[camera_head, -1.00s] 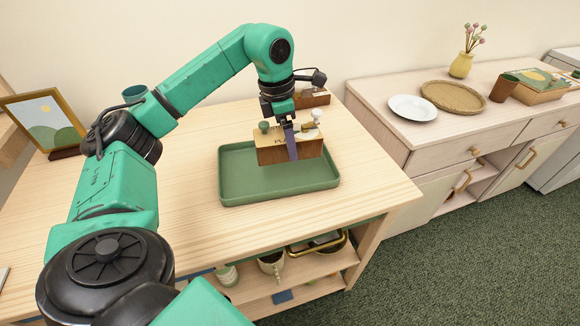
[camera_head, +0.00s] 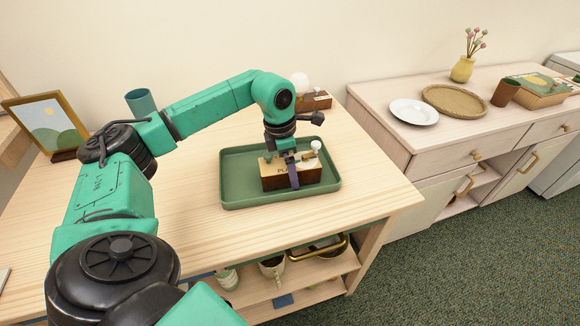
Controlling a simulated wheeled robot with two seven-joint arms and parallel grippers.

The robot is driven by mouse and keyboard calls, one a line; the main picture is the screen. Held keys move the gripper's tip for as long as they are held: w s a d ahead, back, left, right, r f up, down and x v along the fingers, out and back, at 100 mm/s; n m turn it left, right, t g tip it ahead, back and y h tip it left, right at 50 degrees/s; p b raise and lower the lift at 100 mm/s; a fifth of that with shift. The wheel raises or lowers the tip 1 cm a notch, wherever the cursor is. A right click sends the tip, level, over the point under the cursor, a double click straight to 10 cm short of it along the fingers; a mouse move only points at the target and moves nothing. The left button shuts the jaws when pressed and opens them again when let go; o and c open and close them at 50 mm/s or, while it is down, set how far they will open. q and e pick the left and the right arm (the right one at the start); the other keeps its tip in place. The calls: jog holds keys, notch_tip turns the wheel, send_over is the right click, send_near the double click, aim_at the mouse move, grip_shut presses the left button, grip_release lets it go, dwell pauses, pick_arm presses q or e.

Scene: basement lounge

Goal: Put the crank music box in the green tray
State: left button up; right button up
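The crank music box (camera_head: 276,178) is a wooden box with dark lower sides, lettering on its front and a white crank knob at its right. It is inside the green tray (camera_head: 237,199), low over or on the tray floor; I cannot tell if it touches. My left gripper (camera_head: 293,180) comes down on the box from above, with a purple-grey finger across its front face. The gripper is shut on the box; its far finger is hidden. My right gripper is not in view.
A second wooden box (camera_head: 316,101) with a white knob stands behind the tray. A teal cup (camera_head: 140,102) and a framed picture (camera_head: 45,124) stand at the left. The tabletop left of the tray is clear. A white plate (camera_head: 413,112) lies on the right cabinet.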

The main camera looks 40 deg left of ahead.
aim_at(283, 163)
pick_arm(q)
jog(key=shift+r, duration=0.6)
notch_tip(283, 163, up, 11)
jog(key=s+a, duration=0.1)
jog(key=shift+s, duration=0.2)
